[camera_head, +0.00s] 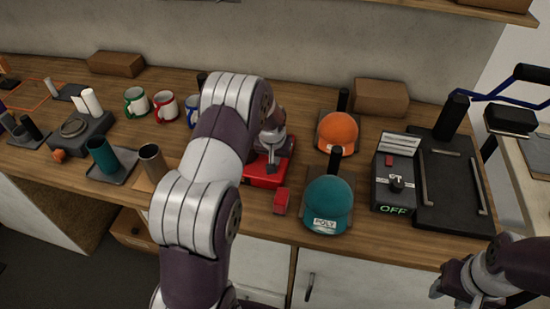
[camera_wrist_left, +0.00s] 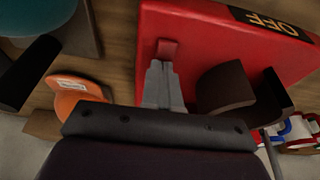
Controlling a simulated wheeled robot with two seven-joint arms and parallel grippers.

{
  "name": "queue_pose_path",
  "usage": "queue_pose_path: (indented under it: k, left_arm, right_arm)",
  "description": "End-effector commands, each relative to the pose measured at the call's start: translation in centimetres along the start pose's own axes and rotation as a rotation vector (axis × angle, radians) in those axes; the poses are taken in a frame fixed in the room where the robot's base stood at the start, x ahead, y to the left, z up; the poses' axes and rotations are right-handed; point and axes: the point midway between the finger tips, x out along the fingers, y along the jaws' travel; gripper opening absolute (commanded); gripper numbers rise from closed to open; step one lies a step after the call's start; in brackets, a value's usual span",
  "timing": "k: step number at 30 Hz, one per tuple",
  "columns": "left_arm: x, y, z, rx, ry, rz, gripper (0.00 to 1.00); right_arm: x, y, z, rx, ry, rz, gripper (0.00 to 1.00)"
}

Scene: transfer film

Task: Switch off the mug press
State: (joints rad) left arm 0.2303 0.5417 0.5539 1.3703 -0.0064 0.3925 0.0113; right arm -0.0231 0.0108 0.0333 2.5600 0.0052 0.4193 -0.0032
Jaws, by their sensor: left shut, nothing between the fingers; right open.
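The red mug press (camera_head: 262,180) stands mid-bench in the head view, largely hidden behind my left arm. In the left wrist view its red body (camera_wrist_left: 215,35) fills the upper right, with an OFF label (camera_wrist_left: 265,22) at its edge and a dark curved part (camera_wrist_left: 225,87) beside my fingers. A small red switch (camera_wrist_left: 167,48) sits on the body. My left gripper (camera_wrist_left: 160,68) is shut and empty, its tips at the switch; whether they touch is unclear. It shows over the press in the head view (camera_head: 272,155). My right gripper (camera_head: 460,292) is open and empty at the lower right.
Orange (camera_head: 338,132) and teal (camera_head: 328,200) caps on presses stand to the right, beside a control box reading OFF (camera_head: 393,210) and a black flat press (camera_head: 450,190). Green (camera_head: 136,102) and red (camera_head: 165,106) mugs stand left. A small red block (camera_head: 281,201) is at the front.

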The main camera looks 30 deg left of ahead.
Motion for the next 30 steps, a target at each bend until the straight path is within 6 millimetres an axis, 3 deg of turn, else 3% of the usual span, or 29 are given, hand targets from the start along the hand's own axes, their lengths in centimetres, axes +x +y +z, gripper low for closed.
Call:
queue_pose_path:
  k: [5, 10, 12, 15, 22, 30]
  left_arm:
    - [-1.1, 0.0, -0.4, 0.000, 0.001, 0.000, 0.00]
    - [-4.8, 0.2, -1.6, 0.003, 0.000, 0.000, 0.00]
    - [-5.1, 0.2, -0.5, 0.002, 0.002, 0.000, 0.00]
    - [-7.4, 0.2, 0.5, 0.002, 0.002, 0.000, 0.00]
    - [-11.4, 0.2, 2.1, 0.002, 0.001, 0.000, 0.00]
    - [-12.8, 0.2, 2.7, 0.002, -0.002, 0.000, 0.00]
  right_arm:
    - [-0.9, 0.0, -0.1, 0.000, 0.000, 0.000, 0.43]
    - [-3.8, 0.0, -0.5, 0.000, 0.000, 0.000, 0.43]
    - [-1.8, 0.0, -0.2, 0.000, 0.001, 0.000, 0.43]
    - [-1.0, 0.0, -0.1, 0.000, -0.001, 0.000, 0.43]
    - [-0.1, 0.0, 0.0, 0.000, 0.000, 0.000, 0.43]
    - [0.1, 0.0, 0.0, 0.000, 0.000, 0.000, 0.43]
